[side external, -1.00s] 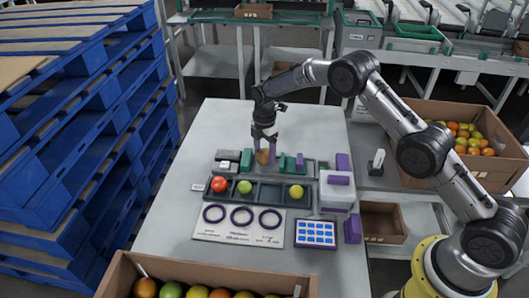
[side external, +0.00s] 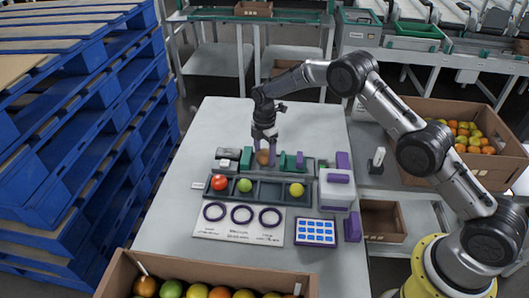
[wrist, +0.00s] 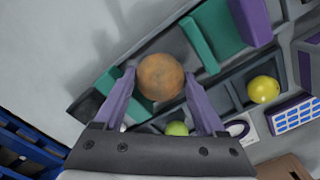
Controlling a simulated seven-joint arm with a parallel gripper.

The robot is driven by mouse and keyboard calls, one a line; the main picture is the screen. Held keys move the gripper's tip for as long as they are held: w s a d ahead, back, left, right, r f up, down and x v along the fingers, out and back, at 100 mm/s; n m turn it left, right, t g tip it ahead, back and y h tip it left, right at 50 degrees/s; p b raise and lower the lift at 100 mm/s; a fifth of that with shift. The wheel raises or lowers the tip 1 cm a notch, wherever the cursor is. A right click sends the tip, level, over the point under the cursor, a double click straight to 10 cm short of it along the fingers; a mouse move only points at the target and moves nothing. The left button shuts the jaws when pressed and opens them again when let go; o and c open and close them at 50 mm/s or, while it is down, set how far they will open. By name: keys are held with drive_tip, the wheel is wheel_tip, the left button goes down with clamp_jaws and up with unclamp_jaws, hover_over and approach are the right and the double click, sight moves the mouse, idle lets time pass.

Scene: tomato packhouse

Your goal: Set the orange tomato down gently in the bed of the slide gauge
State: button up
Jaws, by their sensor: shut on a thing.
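The orange tomato (side external: 263,158) is held between the purple fingers of my gripper (side external: 265,153). It also shows in the wrist view (wrist: 160,77), brownish orange, with a finger on each side. The slide gauge is a dark grey rail with green blocks (side external: 290,163) at the back of the work area; a green block shows in the wrist view (wrist: 215,35). My gripper points down over the gauge, and the tomato is between its green blocks, at or just above the bed. I cannot tell whether it touches the bed.
A dark divided tray (side external: 265,202) in front of the gauge holds a red, a green and a yellow tomato. A card with three rings (side external: 222,231), a blue-screened tablet (side external: 315,232) and a white box with purple parts (side external: 337,192) stand nearby. The table behind the gauge is clear.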

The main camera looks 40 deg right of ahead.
drive_tip(key=shift+f, duration=0.15)
drive_tip(key=o, duration=0.9)
drive_tip(key=shift+c, duration=1.2)
drive_tip(key=shift+r, duration=3.5)
